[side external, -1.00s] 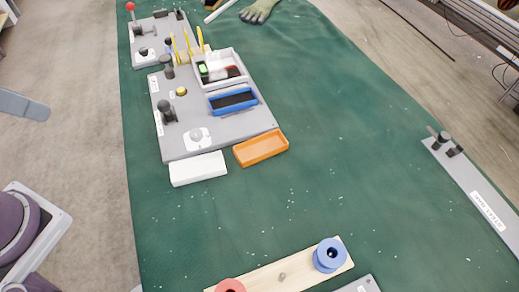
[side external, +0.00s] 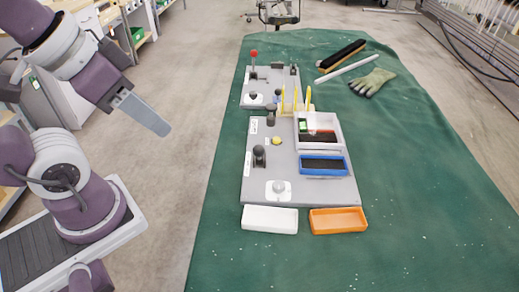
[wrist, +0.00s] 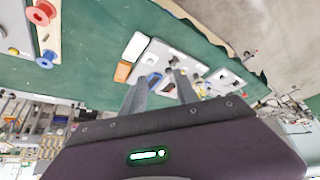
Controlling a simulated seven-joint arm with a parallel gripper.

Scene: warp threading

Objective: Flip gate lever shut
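A lever with a red ball knob (side external: 254,53) stands upright on the far grey panel (side external: 262,102) in the side external view. No readable label marks it as the gate lever. Dark-knobbed posts (side external: 259,155) stand on the nearer grey panel (side external: 250,188). My gripper (side external: 152,117) is in the air left of the green table, well apart from both panels. In the wrist view my gripper (wrist: 166,76) shows two grey fingers spread apart with nothing held between them. The panels appear beyond the fingers there, small and tilted.
A white tray (side external: 270,219) and an orange tray (side external: 338,220) lie before the nearer panel. A glove (side external: 374,81) lies at the back right. The right cloth is clear.

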